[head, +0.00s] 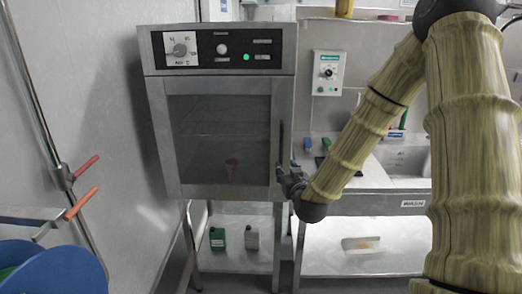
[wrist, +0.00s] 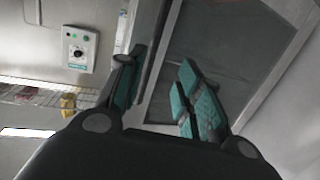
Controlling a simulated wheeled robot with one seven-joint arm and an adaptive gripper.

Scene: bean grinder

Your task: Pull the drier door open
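The drier (head: 220,110) is a steel cabinet with a control panel on top and a glass door (head: 222,140). The door looks shut. Its dark upright handle (head: 281,145) runs along the right side of the door. My gripper (head: 288,178) is at the lower end of the handle. In the wrist view my gripper (wrist: 156,72) has its teal-padded fingers well apart. The dark handle bar (wrist: 157,45) passes between them, close to the left finger. I cannot tell whether that finger touches it. A red object shows dimly behind the glass.
A wall control box (head: 328,73) is right of the drier. A sink counter (head: 370,178) lies behind my arm. A stand with red-orange clamps (head: 80,185) and a blue round thing (head: 60,270) are at left. A green bottle (head: 217,238) stands on the shelf below the drier.

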